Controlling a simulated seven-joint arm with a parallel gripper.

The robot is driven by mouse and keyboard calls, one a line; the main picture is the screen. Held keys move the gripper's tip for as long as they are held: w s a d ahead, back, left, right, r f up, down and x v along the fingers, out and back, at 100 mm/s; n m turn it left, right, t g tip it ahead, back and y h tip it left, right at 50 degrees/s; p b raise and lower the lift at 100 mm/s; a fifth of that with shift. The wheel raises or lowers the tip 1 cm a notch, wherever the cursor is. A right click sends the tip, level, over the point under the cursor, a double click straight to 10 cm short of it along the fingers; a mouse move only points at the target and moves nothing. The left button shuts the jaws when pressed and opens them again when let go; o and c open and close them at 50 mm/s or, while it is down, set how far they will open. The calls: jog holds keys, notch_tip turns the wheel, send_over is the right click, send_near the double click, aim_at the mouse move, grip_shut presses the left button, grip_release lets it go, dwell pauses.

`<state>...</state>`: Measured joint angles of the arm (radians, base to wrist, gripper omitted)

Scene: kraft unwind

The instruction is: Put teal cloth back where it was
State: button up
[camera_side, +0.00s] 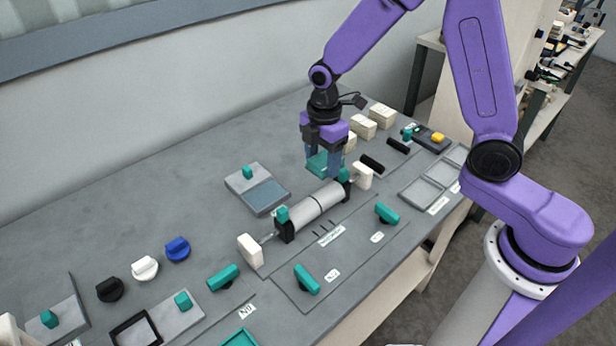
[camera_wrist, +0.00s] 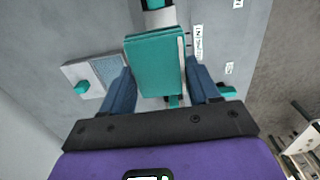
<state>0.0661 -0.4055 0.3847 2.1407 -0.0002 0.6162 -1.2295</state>
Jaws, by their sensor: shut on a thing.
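The teal cloth (camera_side: 317,163) is a folded flat block held between the fingers of my gripper (camera_side: 323,168), above the bench behind the roller. In the wrist view the cloth (camera_wrist: 155,65) fills the space between the two blue fingers of my gripper (camera_wrist: 165,92). My gripper is shut on it. A light grey tray (camera_side: 238,182) with a teal knob and a blue-grey pad (camera_side: 266,197) lies on the bench to the left of my gripper. In the wrist view the tray (camera_wrist: 72,72) is left of the cloth. The cloth hides part of the roller in the wrist view.
A grey roller (camera_side: 318,204) with black, teal-topped end blocks stands in front of my gripper. White blocks (camera_side: 383,115) stand behind it to the right. Teal handles (camera_side: 306,280), knobs (camera_side: 145,268) and empty trays (camera_side: 420,192) lie around. The bench left of the grey tray is clear.

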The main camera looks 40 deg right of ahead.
jog(key=d, duration=0.2)
jog(key=d+f, duration=0.1)
jog(key=d, duration=0.4)
jog(key=shift+s+d+f, duration=0.1)
jog(key=shift+s+f, duration=0.05)
jog(key=shift+s, duration=0.05)
jog(key=w+f, duration=0.4)
jog(key=w, duration=0.4)
send_over(305, 174)
jog(key=f, duration=0.5)
jog(key=shift+s, duration=0.3)
jog(key=shift+w+f, duration=0.15)
jog(key=shift+f, duration=0.85)
jog(key=shift+w+f, duration=0.15)
jog(key=shift+f, duration=0.8)
jog(key=shift+f, duration=0.15)
jog(key=o, duration=1.1)
notch_tip(305, 174, up, 12)
jog(key=shift+r, duration=0.2)
